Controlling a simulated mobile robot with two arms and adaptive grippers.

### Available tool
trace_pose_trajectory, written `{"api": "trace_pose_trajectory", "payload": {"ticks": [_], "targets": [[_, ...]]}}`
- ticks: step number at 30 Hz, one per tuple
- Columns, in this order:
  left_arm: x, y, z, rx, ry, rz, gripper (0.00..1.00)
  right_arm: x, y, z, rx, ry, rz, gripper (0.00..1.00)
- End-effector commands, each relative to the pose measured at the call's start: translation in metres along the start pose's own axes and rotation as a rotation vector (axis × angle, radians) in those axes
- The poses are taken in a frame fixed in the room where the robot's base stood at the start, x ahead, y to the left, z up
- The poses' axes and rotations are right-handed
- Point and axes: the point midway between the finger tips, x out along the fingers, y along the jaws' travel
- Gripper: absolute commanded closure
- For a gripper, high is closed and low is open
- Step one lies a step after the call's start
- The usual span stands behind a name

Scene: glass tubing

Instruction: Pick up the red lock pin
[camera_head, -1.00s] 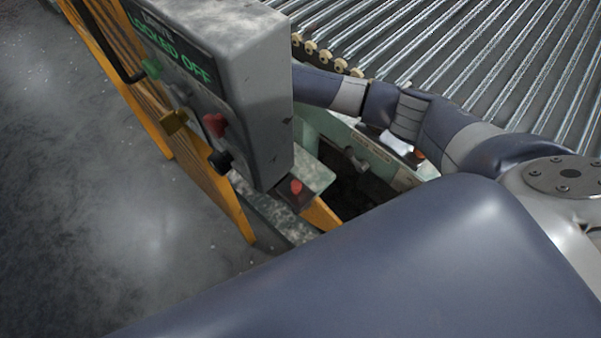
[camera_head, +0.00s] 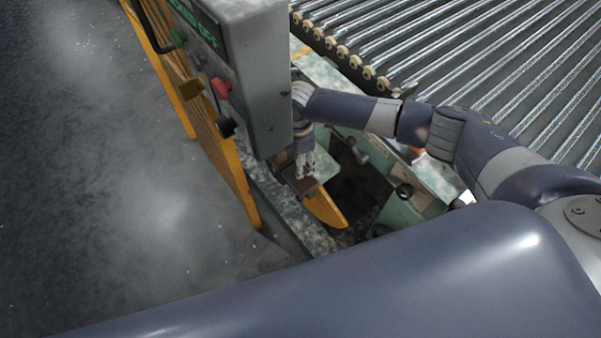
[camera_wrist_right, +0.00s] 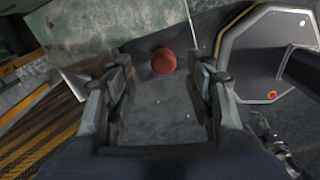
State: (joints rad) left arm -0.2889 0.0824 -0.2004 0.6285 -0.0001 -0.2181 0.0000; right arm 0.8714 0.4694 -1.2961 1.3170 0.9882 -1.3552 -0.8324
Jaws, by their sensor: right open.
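The red lock pin (camera_wrist_right: 163,61) shows in the right wrist view as a round red head on a small dark plate (camera_wrist_right: 143,75). It lies between and slightly beyond the tips of my right gripper (camera_wrist_right: 160,72), which is open with a finger on either side and nothing held. In the head view my right gripper (camera_head: 306,170) points down over the small dark plate (camera_head: 298,183), beside the grey control box, and hides the pin. My left gripper is not in view.
The grey control box (camera_head: 262,75) with coloured knobs stands close to the left of my right gripper. An orange barrier (camera_head: 238,185) runs below it. A roller conveyor (camera_head: 480,65) fills the upper right. A dark opening (camera_head: 357,195) lies right of the plate.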

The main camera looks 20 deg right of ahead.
Motion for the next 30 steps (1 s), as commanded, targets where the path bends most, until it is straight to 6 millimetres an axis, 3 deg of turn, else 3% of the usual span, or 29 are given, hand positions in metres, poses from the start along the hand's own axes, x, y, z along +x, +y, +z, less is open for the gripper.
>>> {"api": "trace_pose_trajectory", "payload": {"ticks": [4,10,20,26,30], "targets": [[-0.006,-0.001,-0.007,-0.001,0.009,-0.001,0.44,0.017,-0.003,0.0,0.0,-0.001,-0.002,0.51],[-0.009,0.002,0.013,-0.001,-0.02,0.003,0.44,0.045,-0.003,0.001,0.001,0.0,-0.002,0.51],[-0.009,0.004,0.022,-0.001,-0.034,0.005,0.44,0.051,-0.003,0.002,0.0,0.0,0.0,0.51],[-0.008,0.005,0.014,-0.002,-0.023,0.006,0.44,0.051,-0.003,0.002,0.0,0.0,0.0,0.96],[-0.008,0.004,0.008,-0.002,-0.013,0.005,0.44,0.051,-0.003,0.002,0.0,0.0,0.0,1.0]]}}
